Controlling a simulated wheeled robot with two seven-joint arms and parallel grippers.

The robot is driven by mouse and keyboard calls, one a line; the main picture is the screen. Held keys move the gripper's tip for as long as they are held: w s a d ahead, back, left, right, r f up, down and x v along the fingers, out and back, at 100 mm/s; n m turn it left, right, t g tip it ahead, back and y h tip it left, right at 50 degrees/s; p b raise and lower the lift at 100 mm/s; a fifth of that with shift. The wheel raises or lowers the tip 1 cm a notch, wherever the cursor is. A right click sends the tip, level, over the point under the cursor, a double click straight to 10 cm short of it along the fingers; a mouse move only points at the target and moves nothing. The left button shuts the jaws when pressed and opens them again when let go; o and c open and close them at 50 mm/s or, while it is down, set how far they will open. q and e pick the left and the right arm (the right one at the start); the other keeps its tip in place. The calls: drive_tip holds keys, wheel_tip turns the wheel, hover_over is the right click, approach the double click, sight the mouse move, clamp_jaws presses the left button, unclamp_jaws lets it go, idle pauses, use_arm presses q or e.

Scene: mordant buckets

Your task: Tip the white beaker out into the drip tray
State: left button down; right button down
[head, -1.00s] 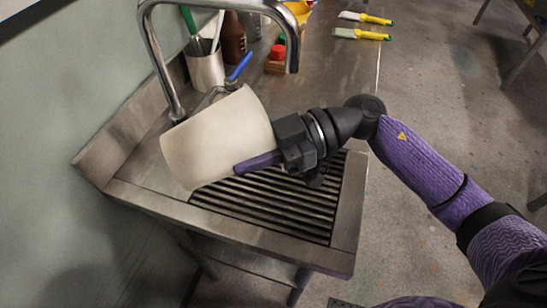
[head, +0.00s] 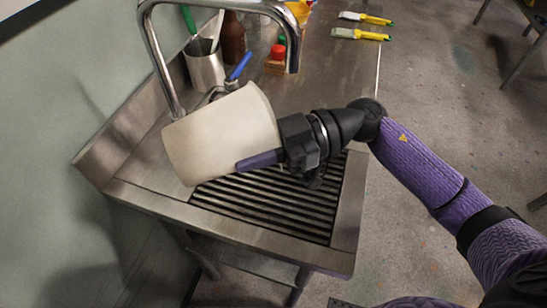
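The other finger is hidden. The drip tray (head: 290,208) is a dark slatted grate set into the steel counter, below and to the right of the beaker. The inside of the beaker and any contents are hidden from this view. My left gripper is not in view.
A curved steel tap (head: 150,50) arches just behind the beaker. A metal cup (head: 205,68) with tools, a brown bottle (head: 233,40) and a red-capped item (head: 278,53) stand further back. Two yellow-handled brushes (head: 361,34) lie on the clear counter at the back right.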

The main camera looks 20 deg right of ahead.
idle(0.3)
